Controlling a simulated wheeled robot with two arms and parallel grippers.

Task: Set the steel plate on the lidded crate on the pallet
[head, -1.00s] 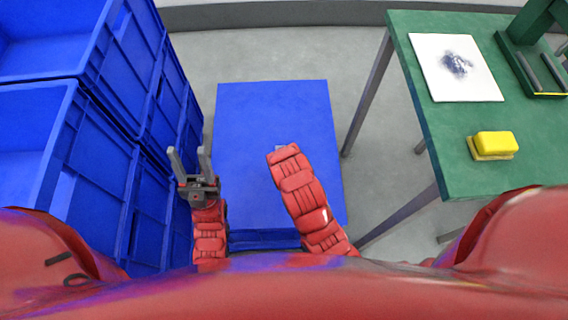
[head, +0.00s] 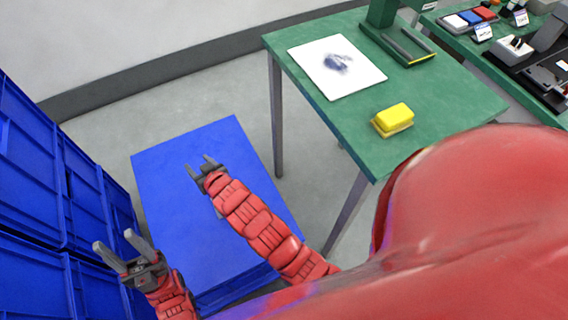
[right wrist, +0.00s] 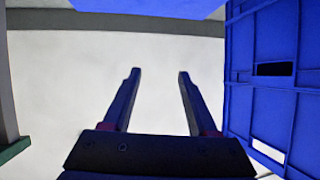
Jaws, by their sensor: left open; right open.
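The crate with a flat blue lid (head: 165,165) stands low on the floor; the pallet under it cannot be made out. My right gripper (head: 202,168) is open and empty above its lid, and the open fingers show in the right wrist view (right wrist: 155,75). My left gripper (head: 116,248) is open and empty, left of the lid beside the stacked crates. No plate is in either gripper. I cannot identify the steel plate for certain; a flat pale square sheet (head: 318,80) with a dark smudge lies on the green table.
The green table (head: 440,140) stands right of the lidded crate. It bears a yellow block (head: 393,118) and a green stand (head: 400,50). Stacked blue crates (head: 30,190) wall off the left. Grey floor (head: 245,95) is clear between crate and table. Another bench (head: 460,35) is at far right.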

